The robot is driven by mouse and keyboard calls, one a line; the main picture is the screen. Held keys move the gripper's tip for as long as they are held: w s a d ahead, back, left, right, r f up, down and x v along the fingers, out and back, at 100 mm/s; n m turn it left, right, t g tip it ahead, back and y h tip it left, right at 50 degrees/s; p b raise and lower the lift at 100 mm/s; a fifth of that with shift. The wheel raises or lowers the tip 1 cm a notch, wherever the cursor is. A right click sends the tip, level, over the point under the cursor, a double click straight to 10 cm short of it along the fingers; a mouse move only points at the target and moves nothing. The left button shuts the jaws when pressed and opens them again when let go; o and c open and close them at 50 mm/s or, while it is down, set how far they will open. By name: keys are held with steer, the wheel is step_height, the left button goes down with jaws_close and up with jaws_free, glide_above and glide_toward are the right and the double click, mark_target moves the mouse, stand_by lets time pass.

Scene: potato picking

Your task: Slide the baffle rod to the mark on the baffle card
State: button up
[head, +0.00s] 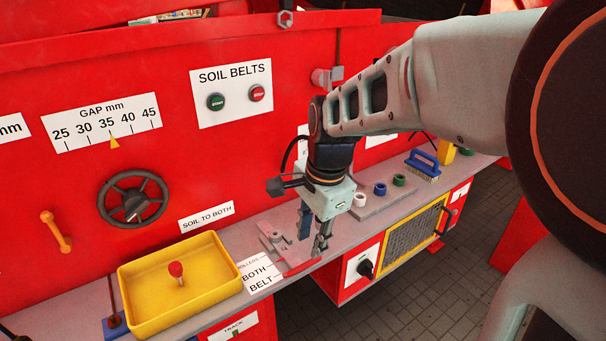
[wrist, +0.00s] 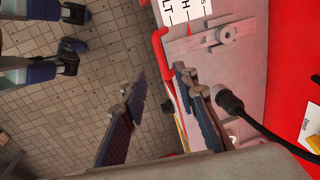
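The white baffle card (head: 260,272), printed ROLLERS, BOTH and BELT, lies on the grey bench left of my gripper. Part of it shows at the top of the wrist view (wrist: 187,9). Beside it is a grey bracket with a slider (head: 272,238), also seen in the wrist view (wrist: 215,38). My gripper (head: 312,247) points down over the bench's front edge, right of the card. It is open and empty in the wrist view (wrist: 158,77). A black knob on a dark rod (wrist: 230,102) is near the right finger, apparently apart. I cannot tell which part is the baffle rod.
A red bar (head: 300,268) runs along the bench edge below my fingers. A yellow tray (head: 180,272) with a red knob (head: 176,270) stands left. A SOIL TO BOTH sign (head: 206,217) is on the red wall. Rings (head: 380,188) and a blue brush (head: 423,165) stand right.

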mark_target(306, 264)
steer(key=f, duration=0.2)
steer(key=w+f, duration=0.1)
steer(key=f, duration=0.2)
steer(key=a+f, duration=0.1)
steer(key=f, duration=0.2)
steer(key=shift+w, duration=0.2)
steer(key=shift+d, duration=0.1)
jaws_close()
